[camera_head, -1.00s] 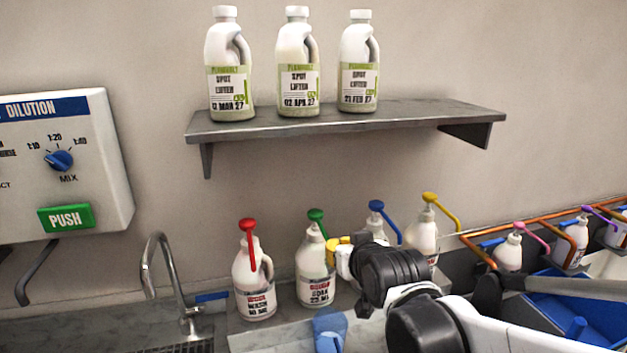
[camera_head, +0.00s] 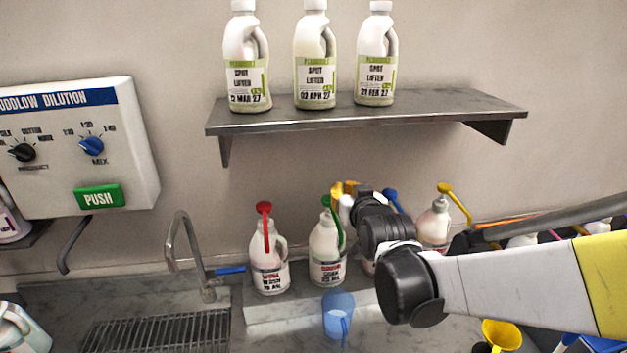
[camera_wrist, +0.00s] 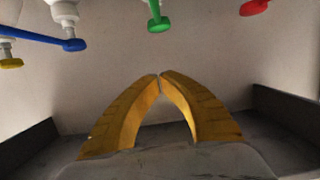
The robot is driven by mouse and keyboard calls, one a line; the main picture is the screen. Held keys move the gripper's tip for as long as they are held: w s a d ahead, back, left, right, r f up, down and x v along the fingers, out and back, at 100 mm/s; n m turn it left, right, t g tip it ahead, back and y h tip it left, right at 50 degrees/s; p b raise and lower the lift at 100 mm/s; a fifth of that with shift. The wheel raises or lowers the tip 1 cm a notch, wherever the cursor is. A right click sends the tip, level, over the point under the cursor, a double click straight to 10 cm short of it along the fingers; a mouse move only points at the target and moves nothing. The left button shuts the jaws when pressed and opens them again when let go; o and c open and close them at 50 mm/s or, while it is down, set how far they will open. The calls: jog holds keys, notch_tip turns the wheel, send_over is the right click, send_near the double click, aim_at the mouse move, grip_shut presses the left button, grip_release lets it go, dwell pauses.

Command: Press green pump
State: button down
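The green pump (camera_head: 326,201) tops a white bottle (camera_head: 325,245) standing on the low ledge, between the red-pump bottle and my arm. Its spout hangs toward the lower right. My gripper (camera_head: 343,188), with yellow fingers, is at the height of the green pump head, just right of it in the head view. In the wrist view my gripper (camera_wrist: 159,76) has its fingertips together and nothing between them. The green spout (camera_wrist: 157,22) shows above the fingertips there, with a visible gap. Whether any finger touches the pump head is unclear in the head view.
A red pump (camera_head: 264,208) stands left; blue (camera_head: 391,197) and yellow (camera_head: 446,188) pumps stand right, partly behind my arm. A blue cup (camera_head: 338,314) is in front of the ledge. A shelf (camera_head: 370,112) with three bottles overhangs. A tap (camera_head: 178,240) is at left.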

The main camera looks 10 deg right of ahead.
aim_at(334, 217)
jog(key=x, duration=0.9)
notch_tip(334, 217, down, 3)
jog(key=shift+r+b, duration=0.15)
jog(key=shift+b, duration=0.15)
jog(key=shift+f, duration=0.65)
jog(key=shift+s, duration=0.1)
